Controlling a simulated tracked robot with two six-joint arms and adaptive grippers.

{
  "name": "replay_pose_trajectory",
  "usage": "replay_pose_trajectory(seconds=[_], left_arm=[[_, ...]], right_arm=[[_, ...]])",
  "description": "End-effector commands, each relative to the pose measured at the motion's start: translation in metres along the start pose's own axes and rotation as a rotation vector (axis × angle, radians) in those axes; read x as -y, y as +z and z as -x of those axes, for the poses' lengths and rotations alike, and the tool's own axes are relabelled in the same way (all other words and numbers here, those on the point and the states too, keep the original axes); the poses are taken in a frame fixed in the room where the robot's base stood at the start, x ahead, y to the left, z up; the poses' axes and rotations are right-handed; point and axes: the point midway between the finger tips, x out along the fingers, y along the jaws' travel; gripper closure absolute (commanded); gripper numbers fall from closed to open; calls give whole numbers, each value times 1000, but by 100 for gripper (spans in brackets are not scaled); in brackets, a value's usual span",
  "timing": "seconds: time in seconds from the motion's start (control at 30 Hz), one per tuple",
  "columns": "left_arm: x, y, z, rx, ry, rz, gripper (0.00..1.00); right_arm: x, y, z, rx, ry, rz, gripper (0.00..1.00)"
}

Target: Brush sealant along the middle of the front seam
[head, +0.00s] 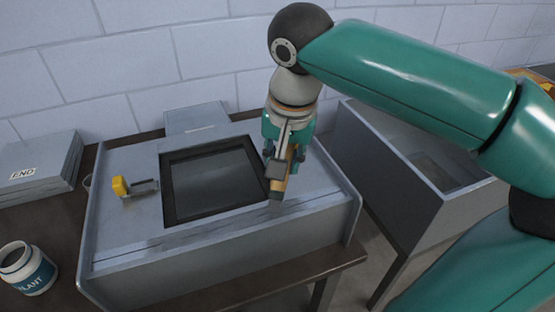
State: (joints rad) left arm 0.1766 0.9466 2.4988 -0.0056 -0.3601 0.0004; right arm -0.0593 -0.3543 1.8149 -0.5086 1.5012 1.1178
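A grey sheet-metal duct (120,225) lies on a dark bench, with a dark-framed rectangular opening (168,215) in its top. The front seam (150,255) runs along the duct's front top edge. My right gripper (284,165) points down over the right part of the duct, beside the opening. A sealant can (36,274), open-topped, stands at the lower left. My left gripper is out of view.
A yellow-handled clamp or latch (121,187) sits on the duct's left top. Flat grey pieces marked END (40,165) lie on the bench at left. A grey open-topped metal bin (385,165) stands to the right. A pale block wall is behind.

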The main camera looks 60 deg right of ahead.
Motion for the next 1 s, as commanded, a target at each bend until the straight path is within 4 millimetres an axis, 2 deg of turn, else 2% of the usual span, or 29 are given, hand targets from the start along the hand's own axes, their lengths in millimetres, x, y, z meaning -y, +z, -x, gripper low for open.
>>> replay_pose_trajectory(seconds=[0.27, 0.7, 1.0], left_arm=[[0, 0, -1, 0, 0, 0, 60], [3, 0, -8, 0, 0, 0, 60], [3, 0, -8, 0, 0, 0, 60]], right_arm=[[-2, -1, 0, -1, -2, -2, 100], [-25, -13, -3, 0, -2, -3, 100], [-27, -13, -3, 0, -1, 0, 100]])
